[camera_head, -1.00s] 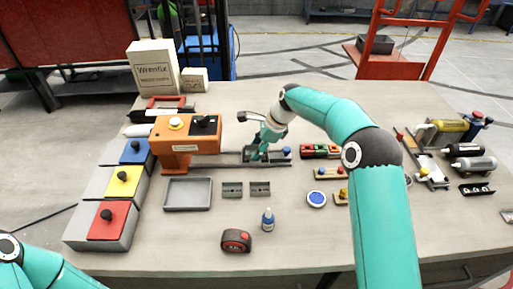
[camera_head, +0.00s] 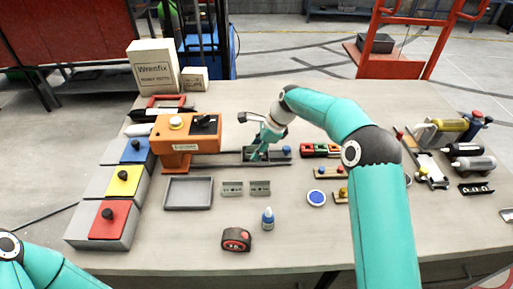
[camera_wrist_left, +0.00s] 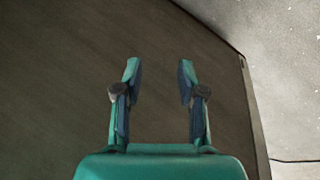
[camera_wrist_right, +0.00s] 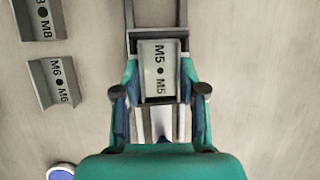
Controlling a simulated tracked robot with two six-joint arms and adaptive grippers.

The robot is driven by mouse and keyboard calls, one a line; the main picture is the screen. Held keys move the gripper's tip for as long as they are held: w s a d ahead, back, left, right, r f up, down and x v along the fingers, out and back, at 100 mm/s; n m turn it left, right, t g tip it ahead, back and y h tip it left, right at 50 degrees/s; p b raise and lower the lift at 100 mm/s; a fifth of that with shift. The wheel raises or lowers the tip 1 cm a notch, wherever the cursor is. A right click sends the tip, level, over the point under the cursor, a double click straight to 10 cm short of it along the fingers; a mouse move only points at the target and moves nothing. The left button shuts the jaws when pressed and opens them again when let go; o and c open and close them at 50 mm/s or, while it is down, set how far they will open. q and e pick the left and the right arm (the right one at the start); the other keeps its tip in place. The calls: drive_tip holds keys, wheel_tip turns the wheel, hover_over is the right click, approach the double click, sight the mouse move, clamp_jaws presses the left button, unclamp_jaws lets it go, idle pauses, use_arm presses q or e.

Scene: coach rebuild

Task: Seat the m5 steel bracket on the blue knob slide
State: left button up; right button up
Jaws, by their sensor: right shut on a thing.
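The grey M5 steel bracket (camera_wrist_right: 160,72) is between the fingers of my right gripper (camera_wrist_right: 160,88) in the right wrist view. The gripper is shut on it, and its M5 marks face up. The bracket lies in line with the dark slide rails (camera_wrist_right: 183,18), over or in them; I cannot tell if it touches the bottom. In the head view my right gripper (camera_head: 257,154) is at the slide, just left of the blue knob (camera_head: 287,150), and largely hides the bracket. My left gripper (camera_wrist_left: 158,85) is open and empty in the left wrist view.
The orange machine (camera_head: 185,148) stands left of the slide. The M6 bracket (camera_head: 260,187), M8 bracket (camera_head: 232,188) and grey tray (camera_head: 188,206) lie in front. A bottle (camera_head: 268,220) and tape measure (camera_head: 236,239) are nearer. Small parts lie right of the knob.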

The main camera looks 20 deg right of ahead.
idle(0.4)
drive_tip(key=o, duration=1.3)
drive_tip(key=shift+c, duration=0.2)
drive_tip(key=shift+o, duration=0.2)
drive_tip(key=shift+f, duration=0.1)
drive_tip(key=o, duration=0.4)
drive_tip(key=shift+c, duration=0.2)
wheel_tip(320, 180, up, 4)
drive_tip(key=p, duration=0.3)
drive_tip(key=shift+p, duration=0.4)
drive_tip(key=shift+r, duration=1.05)
